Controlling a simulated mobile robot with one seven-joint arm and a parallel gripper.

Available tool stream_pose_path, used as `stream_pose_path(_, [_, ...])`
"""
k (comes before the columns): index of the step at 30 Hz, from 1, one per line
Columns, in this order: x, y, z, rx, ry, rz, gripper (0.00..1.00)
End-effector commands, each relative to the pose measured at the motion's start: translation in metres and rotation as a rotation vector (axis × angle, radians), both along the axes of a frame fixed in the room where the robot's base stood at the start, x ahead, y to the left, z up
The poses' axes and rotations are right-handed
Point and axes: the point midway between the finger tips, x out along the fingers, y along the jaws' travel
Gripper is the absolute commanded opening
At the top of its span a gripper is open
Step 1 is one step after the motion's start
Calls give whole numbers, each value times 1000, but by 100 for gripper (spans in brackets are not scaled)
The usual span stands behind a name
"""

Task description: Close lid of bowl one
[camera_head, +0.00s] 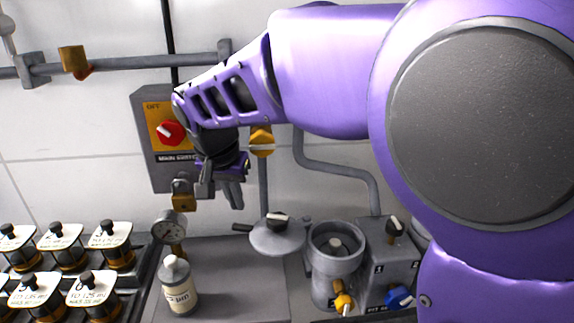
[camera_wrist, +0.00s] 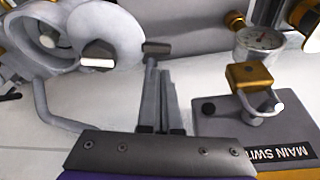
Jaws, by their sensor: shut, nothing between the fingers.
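The bowl (camera_head: 336,262) is a grey round pot on the deck, open at the top, with a pale knob-like part inside. It also shows in the wrist view (camera_wrist: 32,42) at upper left. Its grey disc lid (camera_head: 277,238) is swung out to the left of the bowl, leaving the mouth uncovered. In the wrist view the lid (camera_wrist: 112,30) has a dark and white knob and a short dark handle (camera_wrist: 156,47). My gripper (camera_head: 228,198) is shut and empty, above and left of the lid. In the wrist view its fingers (camera_wrist: 158,75) point toward the handle; contact cannot be told.
A main switch box (camera_head: 142,120) is on the wall behind my gripper, with a padlock (camera_head: 183,192) below. A pressure gauge (camera_head: 168,229) and a labelled bottle (camera_head: 177,288) stand left of the lid. A knob panel (camera_head: 380,270) stands right of the bowl. Several lidded jars (camera_head: 60,243) fill the left.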

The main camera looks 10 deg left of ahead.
Motion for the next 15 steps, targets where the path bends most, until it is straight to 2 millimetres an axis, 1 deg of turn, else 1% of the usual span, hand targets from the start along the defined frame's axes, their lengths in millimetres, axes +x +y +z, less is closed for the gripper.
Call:
stream_pose_path(1, [3, -1, -12, -3, 3, -1, 0])
stream_pose_path(6, [13, -1, -38, -3, 2, -1, 0])
stream_pose_path(10, [17, -2, -50, -2, 1, -2, 0])
stream_pose_path(15, [19, -2, -55, -2, 1, -1, 0])
